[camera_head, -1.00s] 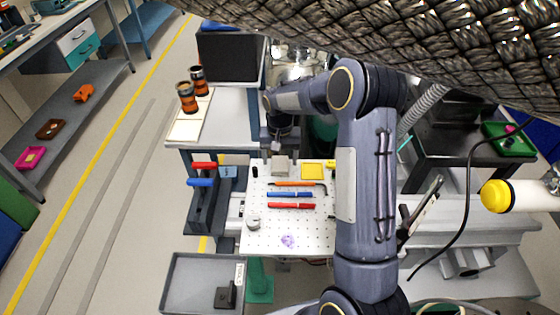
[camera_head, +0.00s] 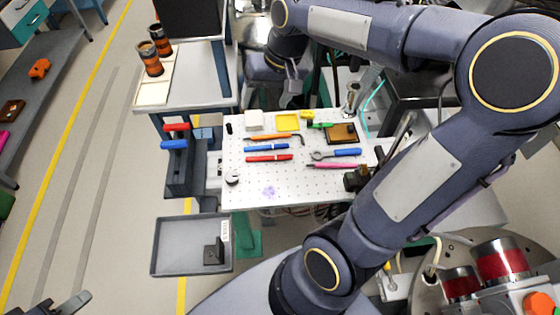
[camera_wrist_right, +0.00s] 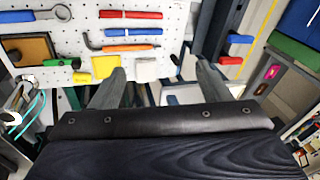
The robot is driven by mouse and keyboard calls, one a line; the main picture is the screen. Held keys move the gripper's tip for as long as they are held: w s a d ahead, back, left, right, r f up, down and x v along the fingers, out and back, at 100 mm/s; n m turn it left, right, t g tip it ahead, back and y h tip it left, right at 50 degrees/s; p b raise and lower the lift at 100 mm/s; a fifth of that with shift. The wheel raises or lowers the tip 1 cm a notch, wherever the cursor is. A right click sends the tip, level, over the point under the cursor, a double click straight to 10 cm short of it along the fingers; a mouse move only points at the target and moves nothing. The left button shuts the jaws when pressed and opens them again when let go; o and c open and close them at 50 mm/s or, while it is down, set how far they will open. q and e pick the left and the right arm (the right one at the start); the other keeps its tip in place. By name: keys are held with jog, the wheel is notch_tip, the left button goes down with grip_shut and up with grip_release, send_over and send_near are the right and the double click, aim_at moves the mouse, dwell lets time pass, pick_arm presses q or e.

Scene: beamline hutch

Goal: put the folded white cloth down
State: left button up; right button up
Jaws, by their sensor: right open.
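The folded white cloth (camera_head: 254,120) lies flat as a small off-white square near the back edge of the perforated board (camera_head: 290,190). In the right wrist view the cloth (camera_wrist_right: 146,70) shows beyond and between my fingers, apart from them. My right gripper (camera_head: 292,88) is behind and to the right of the cloth in the head view. In the right wrist view the right gripper (camera_wrist_right: 159,70) has its fingers spread with nothing between them. A grey part, likely my left gripper (camera_head: 72,301), just enters at the bottom left; its jaws cannot be made out.
A yellow square (camera_head: 288,121) lies right of the cloth. Blue (camera_head: 266,148) and red (camera_head: 268,158) pens, a hex key and a wrench (camera_head: 335,154) lie on the board. A grey tray (camera_head: 180,250) stands at front left. The board's front left is mostly clear.

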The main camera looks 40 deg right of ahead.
jog(key=s+a+f+n+t, duration=0.1)
jog(key=s+a, duration=0.2)
jog(key=s, duration=0.4)
jog(key=s+a+f+n+t+y, duration=0.1)
jog(key=s+a, duration=0.3)
jog(key=s, duration=0.4)
jog(key=shift+s+a+f+n+t+y, duration=0.3)
jog(key=shift+f+t, duration=0.2)
jog(key=shift+f, duration=0.05)
